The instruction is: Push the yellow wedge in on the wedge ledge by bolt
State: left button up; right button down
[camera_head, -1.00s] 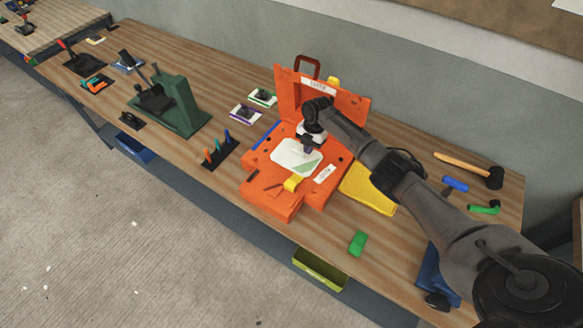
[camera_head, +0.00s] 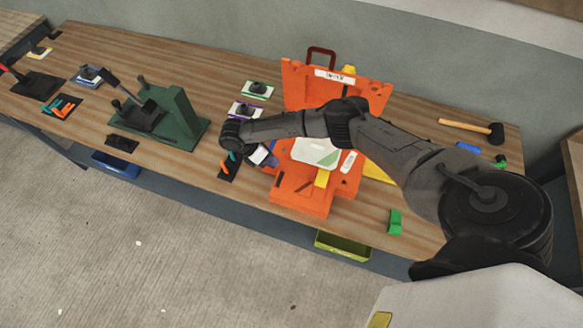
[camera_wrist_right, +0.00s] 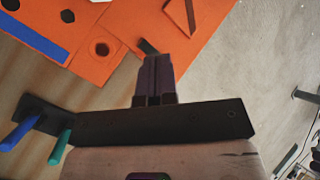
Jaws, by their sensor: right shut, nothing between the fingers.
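The orange mould (camera_head: 300,200) lies open on the bench with its lid (camera_head: 345,92) standing up behind. A small yellow wedge (camera_head: 322,178) sits at the front part of the mould, beside the white and green sheet (camera_head: 315,153). My right gripper (camera_head: 271,160) is at the left side of the mould, partly hidden by my arm. In the right wrist view its dark fingers (camera_wrist_right: 157,72) are shut and empty, over the mould's edge (camera_wrist_right: 110,65). No yellow wedge shows in that view. I cannot make out the bolt. My left gripper is not in view.
A black stand with coloured pegs (camera_head: 228,168) is close to my right gripper. A green fixture (camera_head: 180,120) stands further left. A green block (camera_head: 395,222) lies at the front right, and a mallet (camera_head: 470,128) lies at the back right.

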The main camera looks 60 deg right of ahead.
jog(key=m, duration=0.2)
jog(key=m+g, duration=0.1)
jog(key=m, duration=0.6)
send_near(308, 180)
jog(key=x, duration=0.4)
jog(key=shift+f, duration=0.3)
jog(key=s, duration=0.1)
jog(key=s+d, duration=0.1)
jog(key=shift+s+d+f+p, duration=0.1)
jog(key=shift+s+d+p, duration=0.05)
jog(key=shift+s+p, duration=0.25)
jog(key=shift+s+d+f, duration=0.1)
jog(key=shift+s+d, duration=0.1)
jog(key=shift+s, duration=0.35)
